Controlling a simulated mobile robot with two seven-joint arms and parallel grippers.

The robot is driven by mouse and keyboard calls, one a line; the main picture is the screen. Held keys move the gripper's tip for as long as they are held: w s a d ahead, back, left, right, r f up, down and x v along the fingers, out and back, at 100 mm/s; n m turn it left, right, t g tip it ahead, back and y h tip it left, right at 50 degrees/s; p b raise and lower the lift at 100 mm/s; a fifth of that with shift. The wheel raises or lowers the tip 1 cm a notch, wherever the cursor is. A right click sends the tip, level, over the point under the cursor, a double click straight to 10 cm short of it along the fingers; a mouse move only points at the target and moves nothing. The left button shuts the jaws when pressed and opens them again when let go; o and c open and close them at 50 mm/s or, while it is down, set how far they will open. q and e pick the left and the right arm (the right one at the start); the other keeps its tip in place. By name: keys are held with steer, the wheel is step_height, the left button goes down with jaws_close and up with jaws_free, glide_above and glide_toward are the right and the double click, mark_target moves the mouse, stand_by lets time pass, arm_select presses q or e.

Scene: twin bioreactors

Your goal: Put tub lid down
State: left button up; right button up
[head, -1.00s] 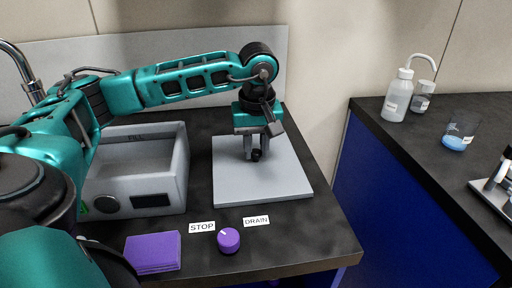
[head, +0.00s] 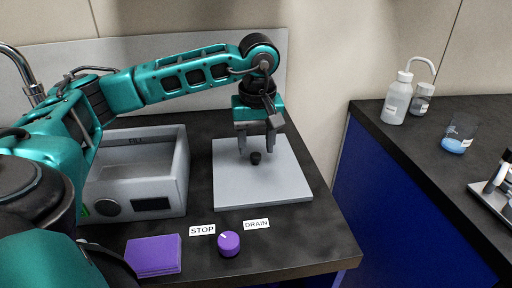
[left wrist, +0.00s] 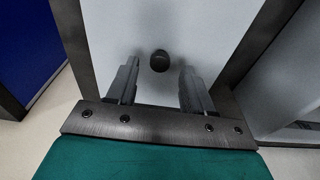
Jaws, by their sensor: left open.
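The tub lid (head: 275,183) is a flat light grey plate with a small black knob (head: 256,158). It lies flat on the dark bench, right of the grey tub (head: 172,170). My left gripper (head: 257,150) is open above the lid, its fingertips just above and around the knob's position, apart from it. In the left wrist view the knob (left wrist: 159,61) shows beyond and between the two spread fingers, with nothing held. The tub stands uncovered, with a "FILL" mark inside. My right gripper is not in view.
A purple knob (head: 229,242) sits between the STOP and DRAIN labels at the bench front. Purple cloths or pads (head: 153,254) lie left of it. A wash bottle (head: 397,98) and a beaker with blue liquid (head: 458,134) stand on the right counter.

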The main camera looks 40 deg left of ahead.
mark_target(257, 169)
arm_select(q)
step_height(257, 169, up, 10)
steer(key=p, duration=0.1)
steer(key=shift+s+d, duration=0.35)
steer(key=shift+d, duration=0.1)
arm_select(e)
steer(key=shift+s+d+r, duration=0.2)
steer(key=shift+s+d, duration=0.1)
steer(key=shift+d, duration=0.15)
arm_select(q)
steer(key=shift+f, duration=0.1)
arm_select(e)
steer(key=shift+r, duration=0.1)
